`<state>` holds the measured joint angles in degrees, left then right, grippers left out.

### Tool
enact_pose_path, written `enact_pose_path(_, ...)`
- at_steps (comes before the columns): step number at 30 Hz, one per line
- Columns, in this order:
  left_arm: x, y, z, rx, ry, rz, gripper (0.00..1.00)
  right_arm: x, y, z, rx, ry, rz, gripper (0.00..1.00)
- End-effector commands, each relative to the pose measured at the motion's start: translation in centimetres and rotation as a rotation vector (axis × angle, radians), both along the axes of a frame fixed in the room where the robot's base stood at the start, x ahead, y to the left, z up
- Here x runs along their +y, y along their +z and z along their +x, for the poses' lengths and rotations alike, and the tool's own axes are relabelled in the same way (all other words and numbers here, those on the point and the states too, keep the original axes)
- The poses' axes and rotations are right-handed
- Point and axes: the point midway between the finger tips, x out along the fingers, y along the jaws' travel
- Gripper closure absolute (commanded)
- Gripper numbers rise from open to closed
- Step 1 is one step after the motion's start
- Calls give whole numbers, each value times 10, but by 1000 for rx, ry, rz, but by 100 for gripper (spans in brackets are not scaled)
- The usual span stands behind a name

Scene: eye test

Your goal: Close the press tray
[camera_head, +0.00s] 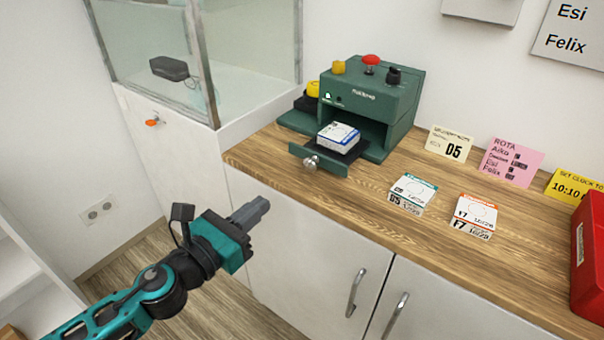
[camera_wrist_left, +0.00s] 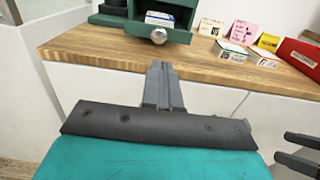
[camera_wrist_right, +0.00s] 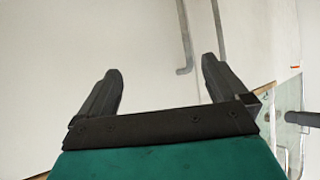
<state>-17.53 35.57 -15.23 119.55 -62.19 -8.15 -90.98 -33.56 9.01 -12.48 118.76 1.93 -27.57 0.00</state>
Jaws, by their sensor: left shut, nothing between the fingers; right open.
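The green press (camera_head: 372,95) stands on the wooden counter, with a red knob on top. Its tray (camera_head: 322,160) is pulled out toward the front and carries a white and blue box (camera_head: 338,137). A round metal knob (camera_head: 310,163) sits on the tray front; it also shows in the left wrist view (camera_wrist_left: 158,36). My left gripper (camera_head: 262,204) is shut and empty, in front of the counter edge and apart from the tray knob. In the left wrist view its closed fingers (camera_wrist_left: 160,70) point toward the knob. My right gripper (camera_wrist_right: 160,80) is open and empty, facing white cabinet fronts.
Two small boxes, one teal-labelled (camera_head: 413,192) and one orange-labelled (camera_head: 475,214), lie on the counter (camera_head: 370,212) right of the tray. A red case (camera_head: 590,258) stands at the far right. A glass tank (camera_head: 200,60) is at left. Cabinet handles (camera_head: 355,292) stick out below.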

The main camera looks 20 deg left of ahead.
Motion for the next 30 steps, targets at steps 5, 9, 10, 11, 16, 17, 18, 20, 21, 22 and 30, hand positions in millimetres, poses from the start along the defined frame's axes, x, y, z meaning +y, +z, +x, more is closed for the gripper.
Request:
enact_pose_path(5,-9,3,25,-1,2,-3,100,0,8,0,0,-4,4,0)
enact_pose_path(9,-16,2,46,-1,2,-4,100,1,10,-1,3,-6,6,0)
enact_pose_path(10,-18,2,50,-1,1,-4,100,1,10,-1,3,-6,6,0)
enact_pose_path(11,-19,2,55,-1,2,-3,100,1,10,-2,4,-6,7,0)
enact_pose_path(16,-29,2,81,-1,2,-4,100,1,11,-2,6,-8,7,0)
enact_pose_path(17,-31,2,86,-1,3,-4,100,1,11,-2,6,-8,7,0)
enact_pose_path(18,-33,1,91,1,3,-5,100,0,11,-3,7,-8,6,0)
enact_pose_path(20,-36,1,98,1,2,-5,100,0,11,-3,7,-8,6,0)
enact_pose_path(21,-37,1,103,0,2,-4,100,0,11,-3,7,-8,6,0)
enact_pose_path(22,-38,1,106,1,2,-5,100,0,10,-3,7,-8,6,0)
enact_pose_path(30,-43,0,118,4,2,-4,100,0,10,-3,7,-8,6,0)
